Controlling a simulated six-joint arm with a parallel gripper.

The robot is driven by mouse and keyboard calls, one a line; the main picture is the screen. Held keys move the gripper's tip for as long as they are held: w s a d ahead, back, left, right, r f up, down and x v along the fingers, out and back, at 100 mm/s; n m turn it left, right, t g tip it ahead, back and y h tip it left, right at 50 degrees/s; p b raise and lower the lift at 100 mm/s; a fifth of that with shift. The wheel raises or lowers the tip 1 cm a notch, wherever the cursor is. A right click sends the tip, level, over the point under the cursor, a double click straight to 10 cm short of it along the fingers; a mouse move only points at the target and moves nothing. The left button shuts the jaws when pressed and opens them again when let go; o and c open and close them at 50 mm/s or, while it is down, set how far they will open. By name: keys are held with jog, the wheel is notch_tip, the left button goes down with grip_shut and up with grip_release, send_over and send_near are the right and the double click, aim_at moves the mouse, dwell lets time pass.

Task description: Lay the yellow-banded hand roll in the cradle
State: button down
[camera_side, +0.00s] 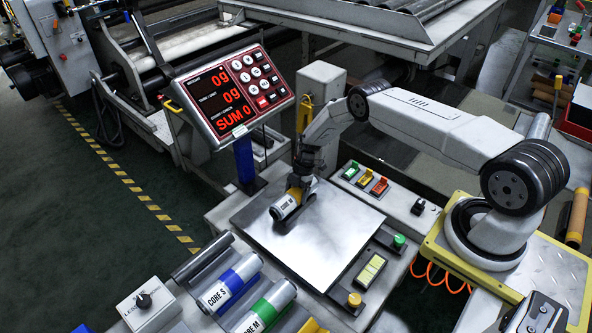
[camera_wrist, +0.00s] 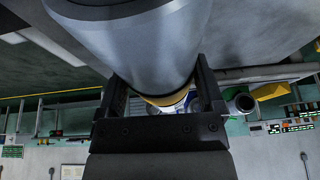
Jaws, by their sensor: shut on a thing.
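The yellow-banded hand roll (camera_side: 286,208) is a short silvery cylinder with a white label and a yellow band. My gripper (camera_side: 299,190) is shut on it. The roll is tilted over the back left part of a bare metal plate (camera_side: 325,235); I cannot tell whether it touches the plate. In the wrist view the roll (camera_wrist: 140,45) fills the upper middle, and its yellow band shows between the two dark fingers of my gripper (camera_wrist: 161,98). I cannot clearly make out which part is the cradle.
Blue-banded (camera_side: 232,283) and green-banded (camera_side: 265,308) rolls lie front left of the plate, beside a dark bar (camera_side: 202,257). A display (camera_side: 230,95) reading 0 g stands behind. Coloured switches (camera_side: 366,179) and buttons (camera_side: 371,270) flank the plate. The rest of the plate is clear.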

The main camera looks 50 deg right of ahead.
jog(key=shift+f, duration=0.35)
grip_release()
jog(key=shift+r, duration=0.1)
jog(key=shift+v, duration=3.85)
